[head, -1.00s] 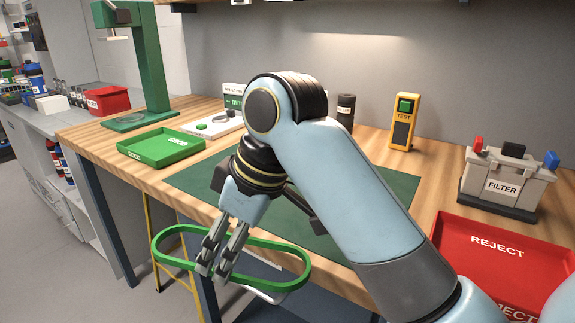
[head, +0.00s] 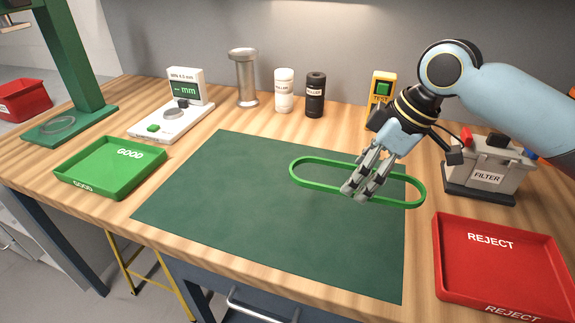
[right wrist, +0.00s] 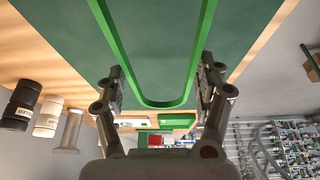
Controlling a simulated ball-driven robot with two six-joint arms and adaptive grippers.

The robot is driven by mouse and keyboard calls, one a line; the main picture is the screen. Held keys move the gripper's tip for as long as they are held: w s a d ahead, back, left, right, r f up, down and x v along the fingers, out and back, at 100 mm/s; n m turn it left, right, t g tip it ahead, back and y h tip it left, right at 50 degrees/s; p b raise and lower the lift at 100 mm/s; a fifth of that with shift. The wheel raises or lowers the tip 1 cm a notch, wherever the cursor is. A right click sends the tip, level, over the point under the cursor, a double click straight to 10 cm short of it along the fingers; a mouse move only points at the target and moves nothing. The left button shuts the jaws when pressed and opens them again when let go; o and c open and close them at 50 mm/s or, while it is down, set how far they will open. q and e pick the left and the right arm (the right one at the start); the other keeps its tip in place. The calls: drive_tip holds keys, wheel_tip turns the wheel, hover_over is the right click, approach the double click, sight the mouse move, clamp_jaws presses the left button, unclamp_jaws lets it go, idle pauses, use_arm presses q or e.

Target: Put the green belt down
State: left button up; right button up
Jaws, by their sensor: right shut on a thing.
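The green belt (head: 317,188) is a long rounded loop over the right part of the dark green mat (head: 240,220) in the head view. My right gripper (head: 356,190) is shut on the belt, its fingers crossing the loop near the middle. In the right wrist view the belt (right wrist: 122,56) runs between the two fingers (right wrist: 160,88), with its rounded end near the palm. The belt looks level; I cannot tell whether it touches the mat. My left gripper is out of view.
The green GOOD tray (head: 112,180) is left of the mat and the red REJECT tray (head: 475,262) right of it. A filter box (head: 488,172), yellow tester (head: 381,88), two rollers (head: 284,92), a metal spool (head: 243,78) and a gauge (head: 171,122) stand behind. Most of the mat is clear.

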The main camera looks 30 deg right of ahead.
drive_tip(key=d+r+p, duration=0.1)
drive_tip(key=d+r, duration=0.1)
drive_tip(key=d+r+p, duration=0.1)
drive_tip(key=d+r, duration=0.1)
drive_tip(key=d, duration=0.1)
drive_tip(key=shift+s+r, duration=0.1)
hover_over(311, 209)
drive_tip(key=f, duration=0.4)
drive_tip(key=s+d+f, duration=0.1)
drive_tip(key=f, duration=0.1)
drive_tip(key=shift+f+p, duration=0.3)
drive_tip(key=shift+f, duration=0.1)
wheel_tip(311, 209, down, 4)
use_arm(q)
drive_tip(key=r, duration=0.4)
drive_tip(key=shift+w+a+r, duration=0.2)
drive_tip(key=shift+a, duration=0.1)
use_arm(e)
drive_tip(key=shift+a, duration=0.1)
drive_tip(key=shift+f, duration=0.15)
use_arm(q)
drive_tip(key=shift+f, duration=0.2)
use_arm(e)
drive_tip(key=shift+f, duration=0.5)
drive_tip(key=o, duration=1.2)
drive_tip(key=shift+c, duration=0.2)
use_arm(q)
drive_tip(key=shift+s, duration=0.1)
